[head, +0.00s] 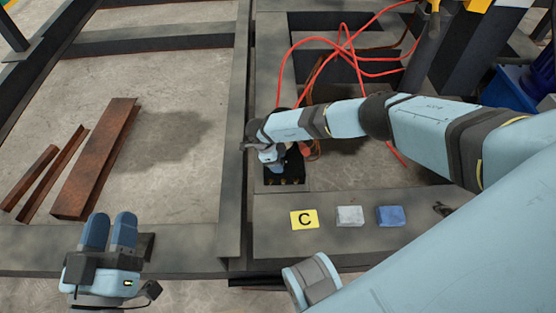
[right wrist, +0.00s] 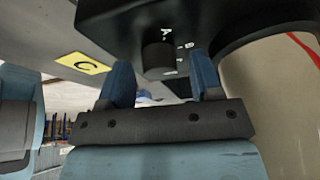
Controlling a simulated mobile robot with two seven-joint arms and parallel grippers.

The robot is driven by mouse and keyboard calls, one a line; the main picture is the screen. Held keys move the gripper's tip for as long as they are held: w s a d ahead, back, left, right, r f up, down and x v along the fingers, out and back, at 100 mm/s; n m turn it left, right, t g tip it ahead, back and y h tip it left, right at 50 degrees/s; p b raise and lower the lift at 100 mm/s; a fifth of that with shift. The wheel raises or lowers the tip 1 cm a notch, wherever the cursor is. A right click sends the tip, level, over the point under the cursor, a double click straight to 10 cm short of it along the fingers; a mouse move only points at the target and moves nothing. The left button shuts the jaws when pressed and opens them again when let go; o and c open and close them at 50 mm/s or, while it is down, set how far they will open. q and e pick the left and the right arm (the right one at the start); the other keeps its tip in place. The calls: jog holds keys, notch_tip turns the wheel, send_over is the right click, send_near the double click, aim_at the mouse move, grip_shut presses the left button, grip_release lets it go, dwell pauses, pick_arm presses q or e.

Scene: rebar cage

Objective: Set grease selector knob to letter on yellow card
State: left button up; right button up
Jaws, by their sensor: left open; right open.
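The yellow card (head: 304,219) with a black letter C lies flat on the grey steel beam; it also shows tilted in the right wrist view (right wrist: 83,63). A black box (right wrist: 235,18) carries a dark round knob (right wrist: 157,57) with white letters around it, an A among them; the others are hard to read. In the head view the box (head: 292,168) is partly hidden by my right gripper (head: 270,160). In the right wrist view my right gripper (right wrist: 160,72) is open, its blue fingers either side of the knob; contact cannot be told. My left gripper (head: 110,218) is open and empty at lower left.
A grey block (head: 350,215) and a blue block (head: 390,216) lie right of the card. Red hoses (head: 340,48) loop behind the box. Rusty steel pieces (head: 98,160) lie on the floor at left. A pale curved surface (right wrist: 265,100) stands right of the box.

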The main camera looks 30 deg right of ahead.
jog(key=p+v, duration=0.1)
jog(key=v, duration=0.2)
jog(key=shift+w+r, duration=0.1)
jog(key=p+v, duration=0.1)
jog(key=v, duration=0.2)
jog(key=shift+a+r+p, duration=0.15)
jog(key=shift+r+p, duration=0.15)
jog(key=shift+r, duration=0.05)
pick_arm(q)
jog(key=a+f+y, duration=0.1)
jog(key=f+g+y+p, duration=0.1)
jog(key=f, duration=0.1)
jog(key=shift+w+a+g+p, duration=0.1)
jog(key=shift+a+g+p, duration=0.2)
jog(key=shift+a, duration=0.1)
pick_arm(e)
jog(key=v, duration=0.6)
jog(key=shift+w+a+r, duration=0.15)
jog(key=shift+a+r, duration=0.05)
jog(key=shift+r, duration=0.1)
